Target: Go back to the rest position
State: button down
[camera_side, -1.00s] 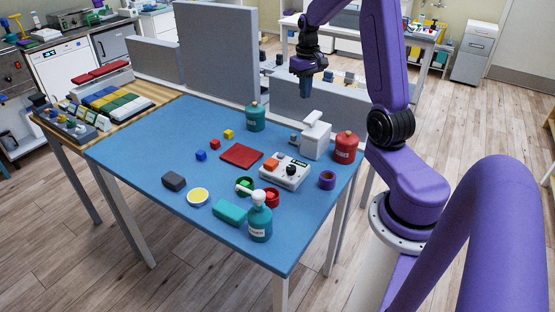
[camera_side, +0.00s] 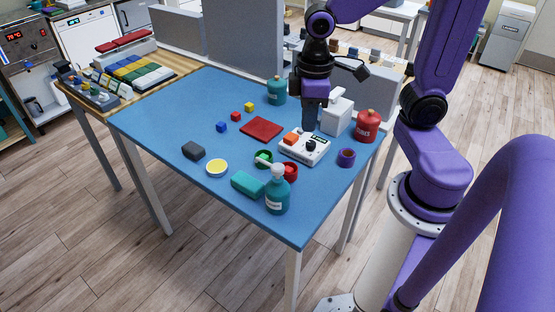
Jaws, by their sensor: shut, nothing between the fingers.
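My gripper (camera_side: 308,126) points straight down, its fingers shut and empty. In the side view its tips overlap the back edge of a white device (camera_side: 316,155) with an orange part (camera_side: 290,139) and a black knob. I cannot tell how high above the device the tips are. A white dispenser-like block (camera_side: 336,118) shows just right of the fingers, and a teal bottle (camera_side: 276,91) stands to their left. The fingers hide part of the area behind the device.
The blue table (camera_side: 160,120) also bears a red bottle (camera_side: 368,127), purple ring (camera_side: 346,158), red pad (camera_side: 261,128), small cubes, a dark block (camera_side: 193,151), a teal block (camera_side: 247,184) and a pump bottle (camera_side: 277,198). Grey panels (camera_side: 245,45) stand along the back.

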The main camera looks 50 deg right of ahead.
jog(key=s+a+n, duration=0.2)
jog(key=s+n, duration=0.3)
jog(key=s, duration=0.6)
jog(key=shift+s+f, duration=0.15)
jog(key=shift+f, duration=0.1)
jog(key=shift+a, duration=0.1)
